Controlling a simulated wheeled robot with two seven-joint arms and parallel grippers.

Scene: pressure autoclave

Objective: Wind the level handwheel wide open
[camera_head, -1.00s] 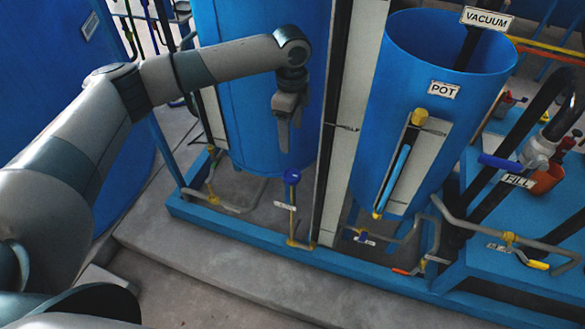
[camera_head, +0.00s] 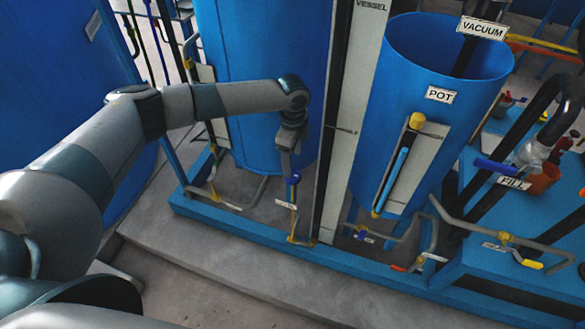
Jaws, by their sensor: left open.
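A small blue handwheel (camera_head: 294,180) sits on top of a thin yellow stem, low in front of the blue vessel (camera_head: 262,90). A small label hangs on the stem, too small to read. My left gripper (camera_head: 288,168) points down from the arm's wrist, with its fingertips at the handwheel and partly covering it. It is open. I cannot tell whether the fingers touch the wheel or stand around it. My right gripper is not in view.
A white board marked VESSEL (camera_head: 347,130) stands close right of the handwheel. Right of it is the blue pot (camera_head: 455,100) with its sight tube. A blue frame rail (camera_head: 240,225) runs below. Pipes and valves (camera_head: 507,238) crowd the right; the front floor is clear.

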